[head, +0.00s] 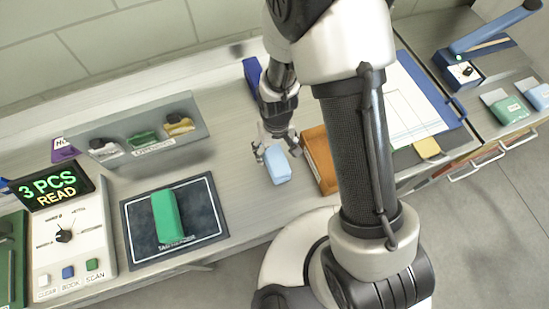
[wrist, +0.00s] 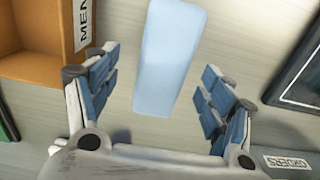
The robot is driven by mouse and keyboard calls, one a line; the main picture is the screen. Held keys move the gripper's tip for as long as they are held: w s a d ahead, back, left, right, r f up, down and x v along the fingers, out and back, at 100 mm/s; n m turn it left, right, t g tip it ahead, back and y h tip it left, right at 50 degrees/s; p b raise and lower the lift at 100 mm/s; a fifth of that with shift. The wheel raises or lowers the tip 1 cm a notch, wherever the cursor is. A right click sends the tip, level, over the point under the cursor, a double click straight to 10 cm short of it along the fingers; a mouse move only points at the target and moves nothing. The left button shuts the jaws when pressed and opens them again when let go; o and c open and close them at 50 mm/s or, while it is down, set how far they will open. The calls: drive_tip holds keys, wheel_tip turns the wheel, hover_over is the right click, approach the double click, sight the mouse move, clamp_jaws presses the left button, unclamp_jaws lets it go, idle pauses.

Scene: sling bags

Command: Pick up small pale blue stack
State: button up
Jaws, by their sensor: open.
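The small pale blue stack (head: 277,164) lies on the counter in the head view, left of an orange-brown tray. In the wrist view the pale blue stack (wrist: 168,58) is a long block at the upper middle, its near end between the fingertips. My gripper (head: 277,143) is at the stack's far end in the head view. In the wrist view my gripper (wrist: 155,88) is open, with one finger on each side of the stack and a gap on both sides. I cannot tell the height of the fingers above the counter.
The orange-brown tray (head: 322,172) stands close on the right. A dark mat (head: 137,236) with a green stack (head: 166,215) lies left. A grey rack (head: 133,152) with several small items is behind it. A dark blue item (head: 251,70) is at the back. My arm hides part of the counter.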

sight(274, 155)
drive_tip(key=f, duration=0.4)
drive_tip(key=shift+s+a+f+b, duration=0.1)
drive_tip(key=shift+a+f+b, duration=0.15)
drive_tip(key=shift+b, duration=0.1)
drive_tip(key=shift+r, duration=0.1)
drive_tip(key=shift+c, duration=0.2)
drive_tip(key=c, duration=1.2)
